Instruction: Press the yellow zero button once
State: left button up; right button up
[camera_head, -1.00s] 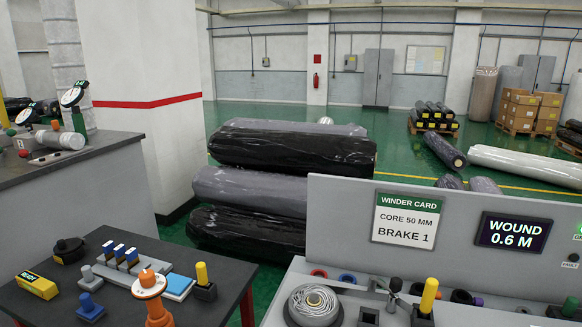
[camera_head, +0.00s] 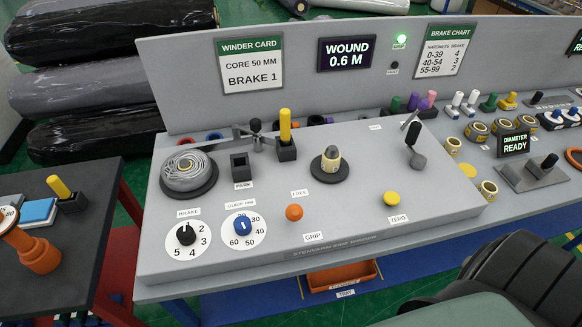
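The yellow zero button (camera_head: 391,199) is a round knob on the sloped grey winder panel (camera_head: 345,228), right of centre, with a ZERO label (camera_head: 398,218) just below it. Nothing touches or covers the button. The dark display (camera_head: 346,53) on the upright back panel reads WOUND 0.6 M. Neither gripper shows in view.
Left of the button are an orange button (camera_head: 294,212), a blue dial (camera_head: 243,225) and a black brake dial (camera_head: 186,233). Behind it stand a black-tipped lever (camera_head: 413,140) and a small spindle (camera_head: 331,160). A green light (camera_head: 401,40) is lit. Panel around the button is clear.

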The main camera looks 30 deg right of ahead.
aim_at(391, 198)
jog(key=z, duration=1.75)
